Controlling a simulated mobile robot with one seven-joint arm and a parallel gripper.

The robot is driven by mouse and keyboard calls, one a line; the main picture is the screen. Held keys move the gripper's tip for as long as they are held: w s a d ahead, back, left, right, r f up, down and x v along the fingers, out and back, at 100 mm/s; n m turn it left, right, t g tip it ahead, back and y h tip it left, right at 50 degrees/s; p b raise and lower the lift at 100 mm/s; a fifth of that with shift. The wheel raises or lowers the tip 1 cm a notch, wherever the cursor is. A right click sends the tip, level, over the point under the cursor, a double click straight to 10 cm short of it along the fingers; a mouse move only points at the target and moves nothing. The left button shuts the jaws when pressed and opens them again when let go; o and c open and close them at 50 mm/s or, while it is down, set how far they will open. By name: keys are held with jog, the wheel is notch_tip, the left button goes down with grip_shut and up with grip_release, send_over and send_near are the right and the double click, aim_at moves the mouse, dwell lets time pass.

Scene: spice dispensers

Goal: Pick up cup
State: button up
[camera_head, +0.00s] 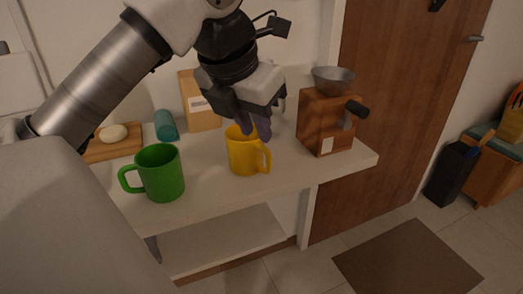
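A yellow cup (243,157) stands upright on the pale shelf top, its handle toward the lower right. A green cup (161,175) stands upright to its left, nearer the front edge, handle to the left. My gripper (257,130) points down at the yellow cup, with its purple-grey fingers at the cup's rim, overlapping its back right side. I cannot tell whether the fingers touch the cup or how wide they are apart.
A wooden coffee grinder (322,121) with a metal bowl stands to the right. Behind are a paper bag (199,106), a teal cup-like item (166,126) and a wooden board (103,151) with a pale round item. The shelf's front edge (300,181) is clear.

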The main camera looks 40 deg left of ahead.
aim_at(267, 160)
jog(key=x, duration=0.6)
jog(key=shift+f, duration=0.2)
jog(key=shift+b+x, duration=0.35)
jog(key=shift+x, duration=2.6)
jog(key=shift+w, duration=0.1)
jog(key=shift+r, duration=0.1)
jog(key=shift+c, duration=0.3)
grip_shut()
jog(key=shift+a, duration=0.1)
